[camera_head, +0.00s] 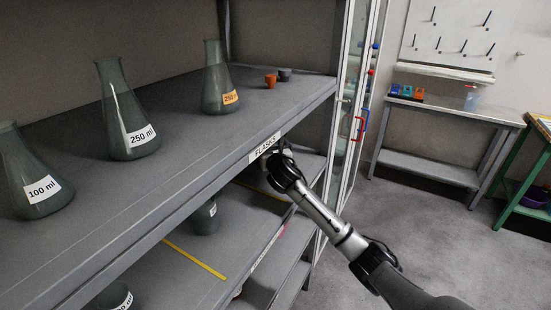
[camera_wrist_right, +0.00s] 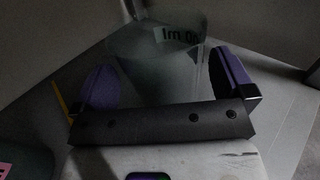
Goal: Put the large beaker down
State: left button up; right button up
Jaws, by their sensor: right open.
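In the right wrist view a large grey see-through beaker (camera_wrist_right: 155,45) with a white label, read upside down and ending in "ml", stands between the purple-padded fingers of my right gripper (camera_wrist_right: 162,72). The gripper is open, with one finger on each side of the beaker; a small gap seems to show at the right finger. In the head view my right gripper (camera_head: 280,172) reaches in under the upper shelf's edge at the "FLASKS" label, and the beaker there is mostly hidden by the gripper and shelf. My left gripper is not in view.
The upper shelf (camera_head: 190,150) overhangs and carries several labelled flasks (camera_head: 128,120) and small orange and grey cups. The lower shelf (camera_head: 235,245) has a yellow strip and other beakers (camera_head: 205,218) to the left. A glass-doored cabinet (camera_head: 350,130) stands close right.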

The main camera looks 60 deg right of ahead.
jog(key=p+v, duration=0.1)
jog(key=v, duration=0.8)
jog(key=shift+s+a+p, duration=0.15)
jog(key=shift+s+p, duration=0.05)
jog(key=shift+p, duration=0.15)
jog(key=shift+s+f+m, duration=0.15)
jog(key=shift+s+m, duration=0.15)
jog(key=shift+m, duration=0.4)
jog(key=s+d+f+m+g+h+b, duration=0.1)
jog(key=s+f+m+g+h+b, duration=0.15)
jog(key=s+m, duration=0.55)
jog(key=s+d+f+m+g+h+b, duration=0.1)
jog(key=s+f+m+g+b, duration=0.2)
jog(key=m, duration=0.9)
jog(key=s+a+f+m+y+p, duration=0.15)
jog(key=a+f+y, duration=0.35)
jog(key=a+f, duration=0.5)
jog(key=s+a+f+y+p, duration=0.3)
jog(key=a+f+y, duration=0.2)
jog(key=a+f, duration=0.45)
jog(key=s+a+f+m+g+y, duration=0.1)
jog(key=s+a+f+g+y, duration=0.1)
jog(key=s+a, duration=0.4)
jog(key=s+a+f+m+g+y+p, duration=0.1)
jog(key=s+a+y, duration=0.3)
jog(key=a, duration=1)
jog(key=shift+s+f+g, duration=0.45)
jog(key=shift+s+f, duration=0.05)
jog(key=shift+s, duration=0.65)
